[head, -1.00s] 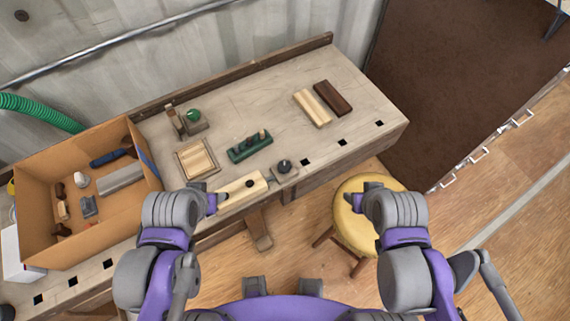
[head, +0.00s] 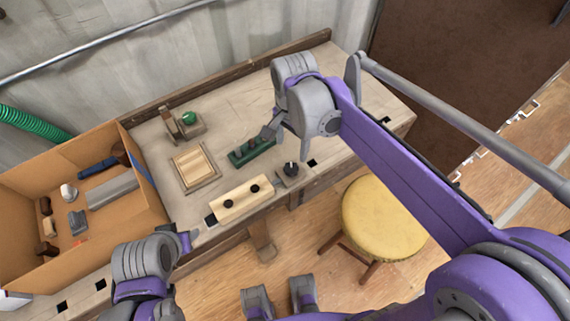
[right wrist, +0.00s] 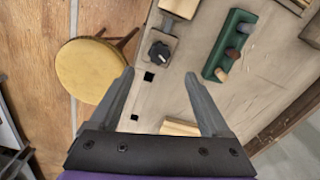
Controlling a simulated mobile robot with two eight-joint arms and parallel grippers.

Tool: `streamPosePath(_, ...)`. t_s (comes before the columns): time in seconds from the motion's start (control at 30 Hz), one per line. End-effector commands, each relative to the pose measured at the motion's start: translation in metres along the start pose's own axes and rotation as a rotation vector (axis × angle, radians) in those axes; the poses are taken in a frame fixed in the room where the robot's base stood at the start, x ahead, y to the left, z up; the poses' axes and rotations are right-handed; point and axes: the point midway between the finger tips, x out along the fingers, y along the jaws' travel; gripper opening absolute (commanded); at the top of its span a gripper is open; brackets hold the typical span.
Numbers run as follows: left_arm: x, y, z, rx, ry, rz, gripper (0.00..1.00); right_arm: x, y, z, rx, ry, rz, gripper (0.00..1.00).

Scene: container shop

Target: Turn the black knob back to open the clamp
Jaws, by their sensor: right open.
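The black knob (head: 291,168) sits on a small grey plate (head: 282,182) near the bench's front edge, beside the end of a pale wooden block (head: 240,199) with two dark round spots. The knob also shows in the right wrist view (right wrist: 160,52), with a light mark on top. My right gripper (head: 285,135) is open and empty above the bench, behind the knob in the head view. In the right wrist view the knob is just beyond the open fingertips (right wrist: 160,76), apart from them. My left gripper (head: 190,239) is at the front edge, left of the block; its opening is unclear.
A green rack (head: 252,153) with several pegs stands close behind the knob. A wooden tray (head: 195,166) and a cardboard box (head: 150,207) of tools are to the left. A yellow stool (head: 384,218) stands in front of the bench.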

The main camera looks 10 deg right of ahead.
Motion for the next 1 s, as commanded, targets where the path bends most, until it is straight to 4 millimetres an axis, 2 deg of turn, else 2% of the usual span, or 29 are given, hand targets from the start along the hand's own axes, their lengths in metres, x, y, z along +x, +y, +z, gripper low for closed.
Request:
streamPosePath(0.3,0.006,0.0,0.004,0.0,-0.003,0.0,0.5,0.059,0.0,0.0,-0.001,0.0,-0.001,0.81)
streamPosePath(0.5,0.009,0.0,0.006,0.0,-0.004,0.0,0.5,0.087,0.0,0.0,-0.002,0.0,-0.002,0.81)
streamPosePath(0.67,0.01,0.0,0.007,0.0,-0.004,0.0,0.5,0.097,0.0,0.0,-0.002,0.001,-0.002,0.81)
streamPosePath(0.93,0.009,0.0,0.007,0.0,-0.004,0.0,0.5,0.098,0.0,0.0,-0.002,0.001,-0.002,0.81)
streamPosePath(1.0,0.009,0.0,0.007,0.0,-0.004,0.0,0.5,0.098,0.0,0.0,-0.002,0.001,-0.002,0.7)
